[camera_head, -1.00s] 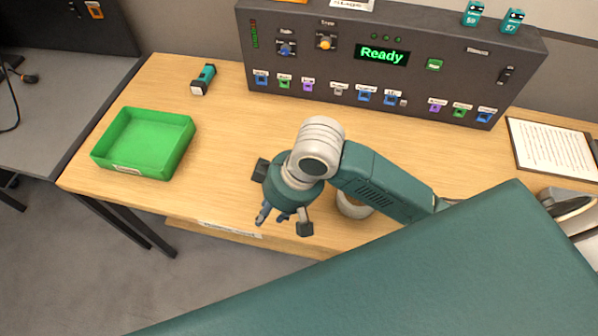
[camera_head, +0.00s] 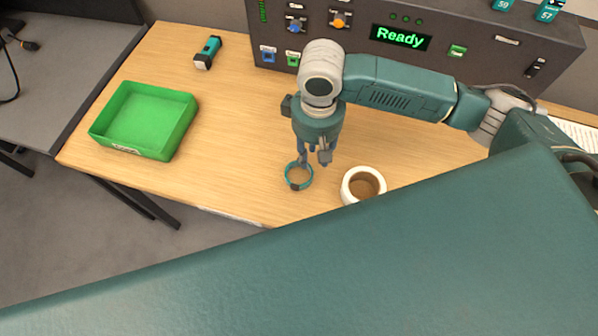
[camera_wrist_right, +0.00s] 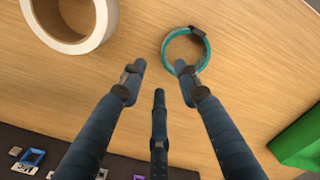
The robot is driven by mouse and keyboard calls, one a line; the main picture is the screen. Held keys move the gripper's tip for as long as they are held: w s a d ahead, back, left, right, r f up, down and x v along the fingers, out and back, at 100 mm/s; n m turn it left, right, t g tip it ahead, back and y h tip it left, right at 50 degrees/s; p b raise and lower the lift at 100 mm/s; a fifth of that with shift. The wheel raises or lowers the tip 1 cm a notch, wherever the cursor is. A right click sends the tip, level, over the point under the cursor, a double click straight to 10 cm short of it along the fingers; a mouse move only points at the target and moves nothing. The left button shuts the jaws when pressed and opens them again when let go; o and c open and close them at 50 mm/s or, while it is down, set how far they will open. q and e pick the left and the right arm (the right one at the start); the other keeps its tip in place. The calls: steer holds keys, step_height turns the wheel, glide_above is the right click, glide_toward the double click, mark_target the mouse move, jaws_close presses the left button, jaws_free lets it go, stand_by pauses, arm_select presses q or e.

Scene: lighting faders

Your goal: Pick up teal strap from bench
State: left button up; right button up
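The teal strap (camera_head: 288,178) is a closed ring with a dark buckle, lying on the wooden bench (camera_head: 235,120) near its front edge. It also shows in the right wrist view (camera_wrist_right: 168,45), beyond the fingertips. My right gripper (camera_head: 314,160) points down just behind and to the right of the strap. In the wrist view its fingers (camera_wrist_right: 158,78) are spread apart with nothing between them. One fingertip overlaps the near edge of the strap; I cannot tell whether it touches. My left gripper is not in view.
A white tape roll (camera_head: 348,188) stands just right of the strap. A green tray (camera_head: 185,125) is at the left, with a teal torch (camera_head: 208,52) behind it. A dark control panel (camera_head: 470,75) runs along the back. The bench between tray and strap is clear.

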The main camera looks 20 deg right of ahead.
mark_target(311, 164)
steer(key=f, duration=0.4)
steer(key=shift+w+a+f+p, duration=0.1)
steer(key=shift+a+f+p, duration=0.1)
steer(key=shift+f+p, duration=0.15)
jaws_close()
